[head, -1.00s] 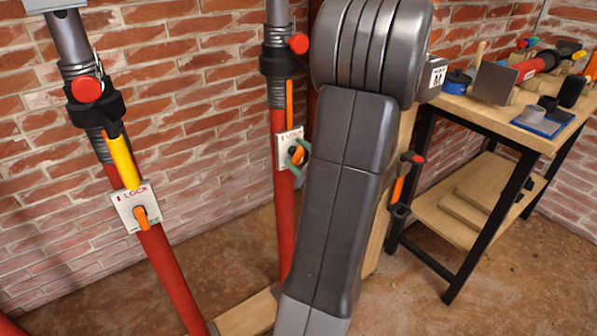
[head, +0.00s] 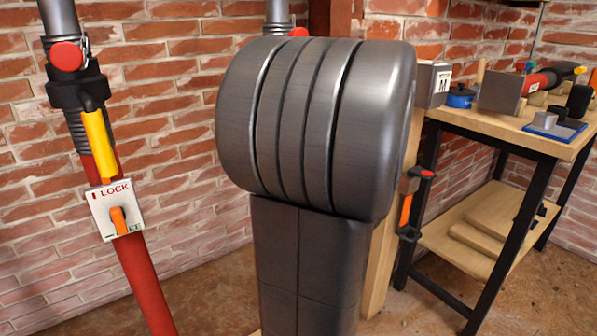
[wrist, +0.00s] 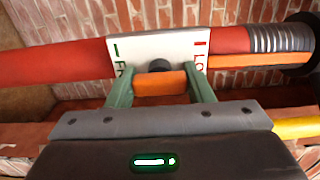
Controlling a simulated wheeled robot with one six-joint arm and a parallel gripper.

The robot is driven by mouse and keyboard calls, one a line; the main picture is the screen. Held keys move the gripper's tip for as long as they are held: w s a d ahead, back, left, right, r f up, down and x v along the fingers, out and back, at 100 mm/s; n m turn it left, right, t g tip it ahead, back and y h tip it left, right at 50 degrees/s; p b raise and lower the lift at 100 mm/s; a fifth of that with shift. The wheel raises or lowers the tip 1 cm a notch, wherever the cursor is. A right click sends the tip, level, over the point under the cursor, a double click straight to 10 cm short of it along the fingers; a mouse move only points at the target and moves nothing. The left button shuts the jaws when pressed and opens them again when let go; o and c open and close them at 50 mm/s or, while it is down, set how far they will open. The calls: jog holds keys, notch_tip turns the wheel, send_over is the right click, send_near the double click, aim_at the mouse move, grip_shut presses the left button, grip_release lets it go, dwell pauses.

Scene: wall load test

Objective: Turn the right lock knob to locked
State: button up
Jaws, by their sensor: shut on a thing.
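In the wrist view, the right lock's orange knob (wrist: 160,83) sits between the two green fingers of my gripper (wrist: 160,88), which is shut on it. The knob's black hub (wrist: 159,65) shows behind it. The white lock plate (wrist: 150,46) on the red post (wrist: 60,62) bears a green mark with partly covered "FR" letters at left and a red mark with "LO" at right. The knob's exact angle is hard to tell. In the head view my arm hides this knob, its plate and my gripper; only the post's top (head: 279,14) shows.
A left red post (head: 150,285) carries a similar lock plate (head: 103,207) with an orange knob (head: 119,221) and a yellow handle (head: 100,145). A brick wall stands close behind. A wooden workbench (head: 510,133) with tools stands at right.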

dwell(0.4)
jog(key=o, duration=1)
jog(key=shift+c, duration=0.2)
jog(key=shift+s, duration=0.1)
jog(key=p+v, duration=0.3)
jog(key=v, duration=1)
jog(key=shift+s+d, duration=0.25)
jog(key=shift+s, duration=0.05)
jog(key=b+x, duration=0.3)
jog(key=x, duration=1.1)
jog(key=shift+d, duration=0.1)
